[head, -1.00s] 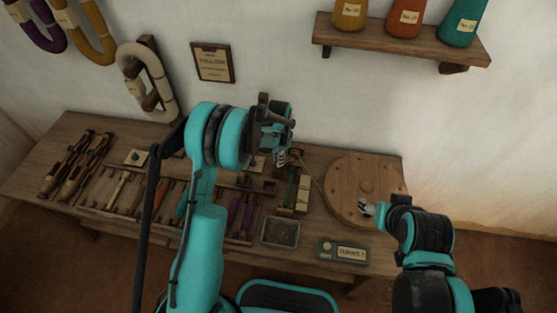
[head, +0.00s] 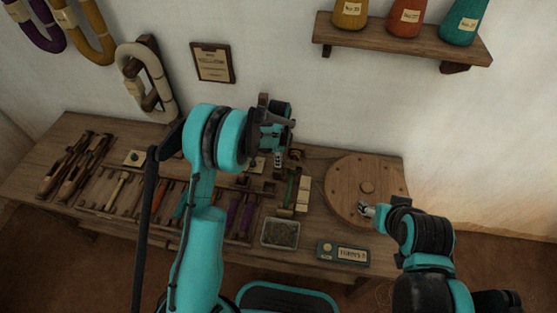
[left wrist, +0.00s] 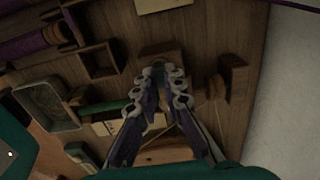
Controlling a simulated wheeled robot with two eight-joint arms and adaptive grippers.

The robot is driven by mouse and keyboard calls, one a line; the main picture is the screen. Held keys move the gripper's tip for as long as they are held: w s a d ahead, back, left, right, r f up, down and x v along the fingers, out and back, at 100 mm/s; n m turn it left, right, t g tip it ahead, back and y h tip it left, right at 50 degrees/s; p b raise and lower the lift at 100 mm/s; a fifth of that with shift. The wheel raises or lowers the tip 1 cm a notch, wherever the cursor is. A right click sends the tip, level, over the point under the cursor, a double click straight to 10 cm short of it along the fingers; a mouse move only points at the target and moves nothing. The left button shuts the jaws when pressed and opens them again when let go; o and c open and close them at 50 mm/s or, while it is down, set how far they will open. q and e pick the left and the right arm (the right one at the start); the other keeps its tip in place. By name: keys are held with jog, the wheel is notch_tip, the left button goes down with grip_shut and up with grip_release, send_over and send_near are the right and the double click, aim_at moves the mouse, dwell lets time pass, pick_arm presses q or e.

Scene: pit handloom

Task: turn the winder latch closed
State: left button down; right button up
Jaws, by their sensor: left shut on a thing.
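My left gripper (head: 278,160) reaches down over the back of the wooden bench, right of its middle. In the left wrist view my left gripper (left wrist: 163,76) has its fingertips close together at a small dark brown wooden piece (left wrist: 160,50), which seems to be the winder latch. The fingers and the dim light hide most of what is between them. A wooden holder with a round spool-like part (left wrist: 235,76) stands just right of the fingertips. My right gripper (head: 367,209) is at the front of a round wooden disc (head: 345,180); its jaws are too small to judge.
An open tray (head: 280,233) and a labelled box (head: 343,253) stand at the bench's front. Several tools lie on the left. A wooden compartment (left wrist: 99,60) and a green rod (left wrist: 105,106) are near the left fingers. A shelf (head: 400,42) with cones hangs above.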

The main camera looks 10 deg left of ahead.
dwell(0.5)
pick_arm(q)
jog(key=c, duration=1.6)
grip_release()
jog(key=shift+r, duration=0.1)
notch_tip(320, 180, up, 12)
jog(key=shift+f, duration=0.1)
jog(key=s+a+r+n+t, duration=0.2)
jog(key=s+r+n, duration=0.2)
jog(key=s+r, duration=0.3)
jog(key=s+a+r+n+t, duration=0.1)
jog(key=s+n, duration=0.3)
jog(key=s, duration=0.2)
jog(key=s+a+r+n+t, duration=0.1)
jog(key=s+n+t, duration=0.1)
jog(key=s+n, duration=0.3)
jog(key=s+a+r+n+t, duration=0.1)
jog(key=s+n+t, duration=0.1)
jog(key=s+n, duration=0.3)
jog(key=shift+s+a+r, duration=0.15)
jog(key=shift+s+a, duration=0.05)
jog(key=shift+s, duration=0.55)
jog(key=shift+s+a+r, duration=0.1)
jog(key=shift+s+a, duration=0.05)
jog(key=shift+s, duration=0.55)
